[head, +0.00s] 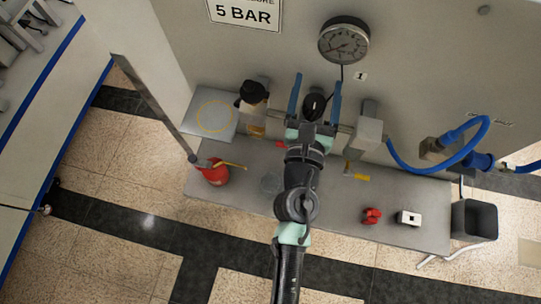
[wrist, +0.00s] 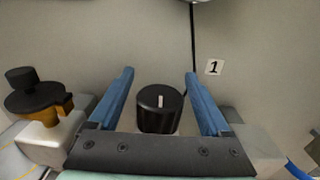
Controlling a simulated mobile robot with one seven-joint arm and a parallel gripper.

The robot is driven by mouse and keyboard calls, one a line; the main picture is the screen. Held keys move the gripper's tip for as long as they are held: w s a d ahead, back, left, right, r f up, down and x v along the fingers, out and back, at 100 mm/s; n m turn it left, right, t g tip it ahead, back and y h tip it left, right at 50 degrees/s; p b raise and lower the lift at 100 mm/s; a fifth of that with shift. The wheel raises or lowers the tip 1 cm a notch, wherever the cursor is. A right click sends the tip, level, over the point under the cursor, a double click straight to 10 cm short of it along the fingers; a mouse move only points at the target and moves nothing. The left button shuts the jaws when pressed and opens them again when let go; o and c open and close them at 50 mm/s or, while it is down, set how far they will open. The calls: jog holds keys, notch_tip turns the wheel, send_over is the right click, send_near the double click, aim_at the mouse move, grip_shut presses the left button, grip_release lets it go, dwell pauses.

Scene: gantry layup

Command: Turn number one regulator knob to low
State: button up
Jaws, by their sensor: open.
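The number one regulator knob (wrist: 158,112) is a black round knob with a white pointer mark on its face. A small "1" label (wrist: 214,67) is on the wall to its right in the wrist view. My gripper (wrist: 160,90) is open, with one blue finger on each side of the knob and gaps between the fingers and the knob. In the head view the knob (head: 315,105) lies between the blue fingers of my gripper (head: 315,90). I cannot tell any low marking or scale around the knob.
A pressure gauge (head: 344,41) is on the wall above the knob. A black-topped fitting (head: 253,93) is left of it, a grey block (head: 368,128) right. A blue hose (head: 420,168) loops at right.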

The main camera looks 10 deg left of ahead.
jog(key=shift+d+f+m+h+b, duration=0.1)
jog(key=shift+d+m+h+b, duration=0.1)
jog(key=shift+m+h+b, duration=0.6)
